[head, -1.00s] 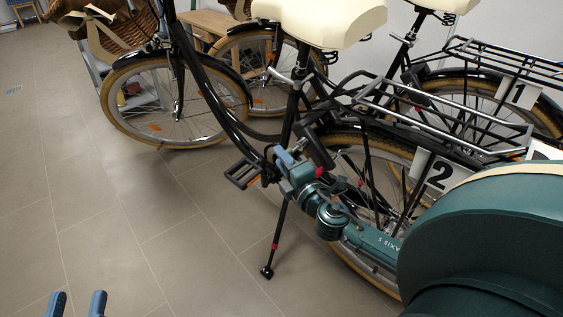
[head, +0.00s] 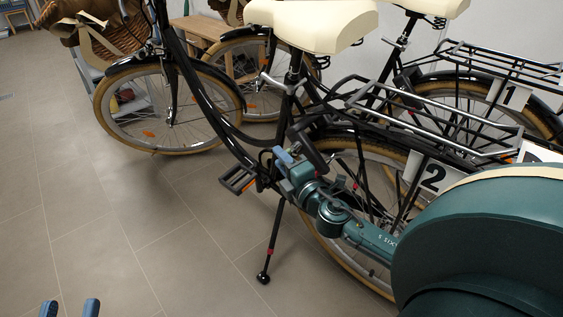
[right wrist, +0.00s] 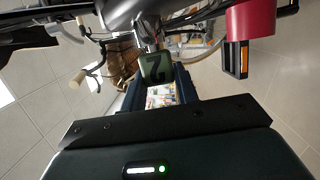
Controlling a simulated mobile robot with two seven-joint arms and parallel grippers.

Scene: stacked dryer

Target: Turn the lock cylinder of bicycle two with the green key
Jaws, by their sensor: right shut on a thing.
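Bicycle two (head: 212,112) stands on its kickstand, with a "2" plate (head: 432,178) at its rear rack. My right gripper (head: 284,158) reaches its frame just in front of the rear wheel. In the right wrist view, the green key (right wrist: 156,68), marked "2", sits at the blue fingertips of my right gripper (right wrist: 157,84), which is shut on it. The key points at a metal cylinder (right wrist: 148,32) on the bicycle; I cannot tell how deep it sits. My left gripper (head: 70,309) shows only its two separated blue fingertips at the bottom left, open and empty.
Bicycle one, with a "1" plate (head: 510,97), stands close behind bicycle two. A pedal (head: 238,180) and the kickstand (head: 272,245) are near my right gripper. A wooden bench (head: 205,32) stands at the back. The tiled floor at left is clear.

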